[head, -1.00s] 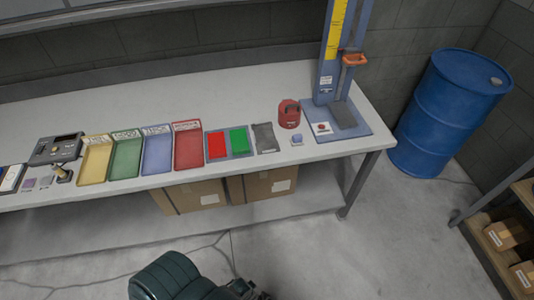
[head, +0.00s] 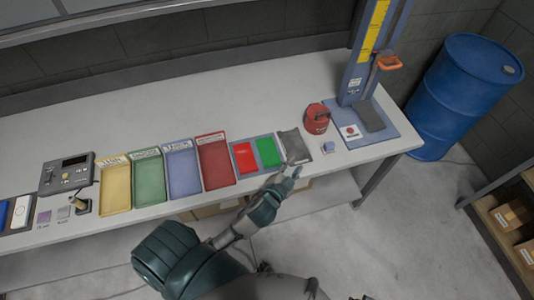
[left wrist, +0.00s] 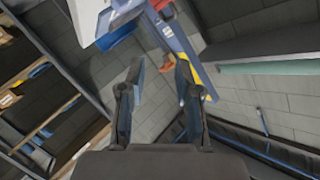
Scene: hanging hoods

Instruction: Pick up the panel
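A flat dark grey panel (head: 294,145) lies near the front edge of the white bench, just right of a blue board (head: 241,174) with a red and a green patch. I cannot tell for certain that this grey piece is the panel meant. My left gripper (head: 291,171) is at the bench's front edge, just below the grey panel in the head view, and does not hold it. In the left wrist view its two fingers (left wrist: 160,80) are apart with nothing between them. My right gripper is not in view.
Yellow, green, blue and red trays (head: 216,163) stand left of the board. A blue drum (head: 464,95) stands on the floor. The bench's back is clear.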

